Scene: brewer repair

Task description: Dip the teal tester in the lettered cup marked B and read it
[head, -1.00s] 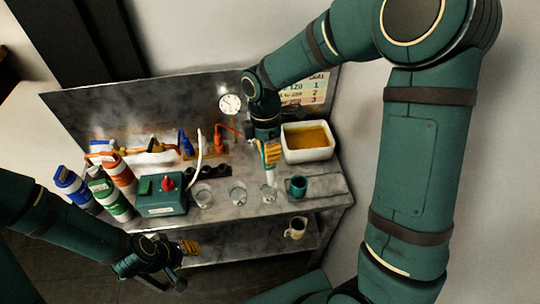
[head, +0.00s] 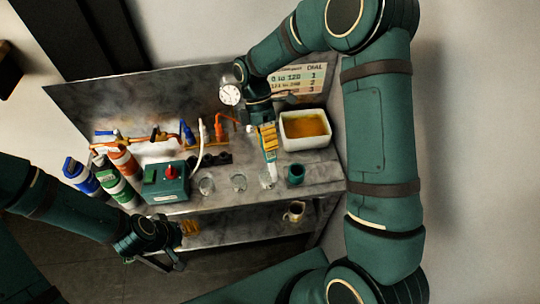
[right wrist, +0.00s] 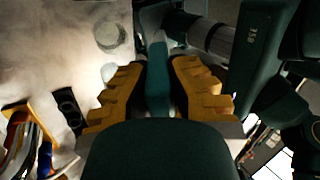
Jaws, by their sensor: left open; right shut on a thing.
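The teal tester (right wrist: 157,75) is between the yellow fingers of my right gripper (right wrist: 158,92), which is shut on it. In the head view my right gripper (head: 268,138) points down, and the tester's pale lower end (head: 270,165) is at the rightmost glass cup (head: 268,182). I cannot tell whether the tip is inside it. Two more glass cups, the middle one (head: 239,183) and the left one (head: 206,186), stand in the same row. No cup letters are legible. My left gripper (head: 188,230) is open and empty in front of the bench.
A teal mug (head: 295,174) stands close right of the cups, with a white tub of amber liquid (head: 305,143) behind it. A green box with a red knob (head: 165,184) and several bottles (head: 104,180) stand left. A mug (head: 294,211) is on the lower shelf.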

